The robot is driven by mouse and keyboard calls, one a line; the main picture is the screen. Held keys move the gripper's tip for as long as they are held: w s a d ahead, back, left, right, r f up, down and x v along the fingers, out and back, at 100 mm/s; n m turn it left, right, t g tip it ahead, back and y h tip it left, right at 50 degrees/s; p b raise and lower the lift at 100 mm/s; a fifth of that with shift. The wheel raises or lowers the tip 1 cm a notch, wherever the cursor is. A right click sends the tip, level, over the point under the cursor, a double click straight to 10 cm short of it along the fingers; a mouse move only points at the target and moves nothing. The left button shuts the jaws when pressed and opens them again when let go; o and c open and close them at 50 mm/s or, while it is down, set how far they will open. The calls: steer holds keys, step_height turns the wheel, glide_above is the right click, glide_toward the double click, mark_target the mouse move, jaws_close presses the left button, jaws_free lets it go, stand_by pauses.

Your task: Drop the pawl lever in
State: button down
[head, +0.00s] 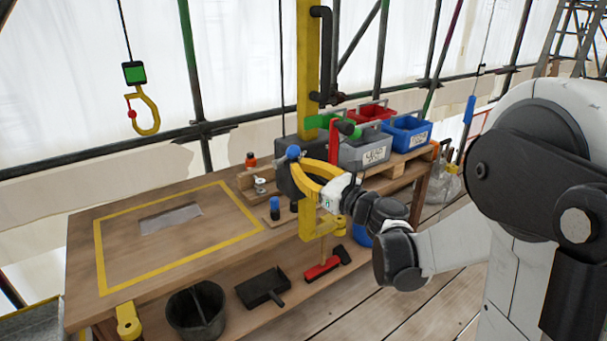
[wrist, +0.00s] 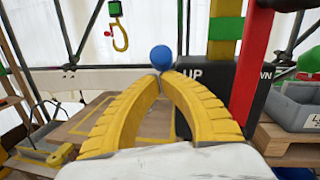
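A blue ball knob (head: 293,152), which looks like the end of the pawl lever, is at the dark winch box (head: 287,182) on the yellow post. It also shows in the wrist view (wrist: 161,57), in front of the box face marked UP. My gripper (head: 303,168) has its yellow curved fingers brought together at the knob. In the wrist view my fingertips (wrist: 159,75) nearly meet just under the ball and seem to close on the lever's thin stem. The stem and the lever's root are hidden behind the fingers.
A red crank arm (head: 333,140) stands upright close to the right of my fingers. Grey (head: 366,150), red and blue bins stand further right. A yellow hook (head: 147,112) hangs at the left above the wooden bench (head: 85,235). The bench top there is mostly clear.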

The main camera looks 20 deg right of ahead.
steer(key=shift+r, duration=0.1)
steer(key=shift+w+r+p, duration=0.1)
steer(key=shift+r+p, duration=0.2)
steer(key=shift+p, duration=0.5)
